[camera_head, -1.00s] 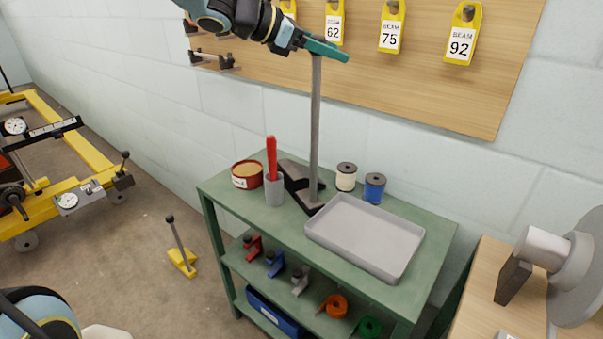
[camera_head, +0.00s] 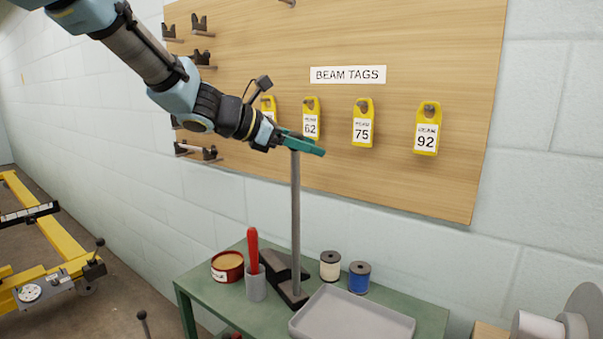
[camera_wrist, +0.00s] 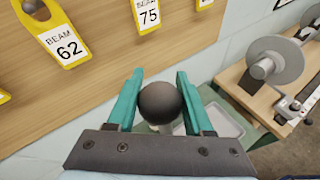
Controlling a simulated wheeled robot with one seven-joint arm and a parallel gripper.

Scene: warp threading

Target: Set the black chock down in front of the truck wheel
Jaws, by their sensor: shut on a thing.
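The black chock (camera_head: 278,265) is at the green cart's top, between the red-handled tool in a cup and the thread spools. Its long grey handle (camera_head: 296,220) stands upright. My gripper (camera_head: 302,144) is shut at the top of that handle. In the wrist view the dark round knob (camera_wrist: 159,102) sits between the two teal fingers of my gripper (camera_wrist: 160,74). I cannot tell whether the chock touches the cart top. The yellow truck (camera_head: 35,210) is at the far left on the floor, with a small wheel (camera_head: 87,288) under its near corner.
The green cart (camera_head: 215,300) also holds a red tin (camera_head: 227,266), a grey cup (camera_head: 256,288), spools (camera_head: 359,277) and a grey tray (camera_head: 350,315). A wooden board (camera_head: 400,60) with yellow tags is close behind my gripper. A knobbed handle (camera_head: 142,316) rises from the floor left of the cart.

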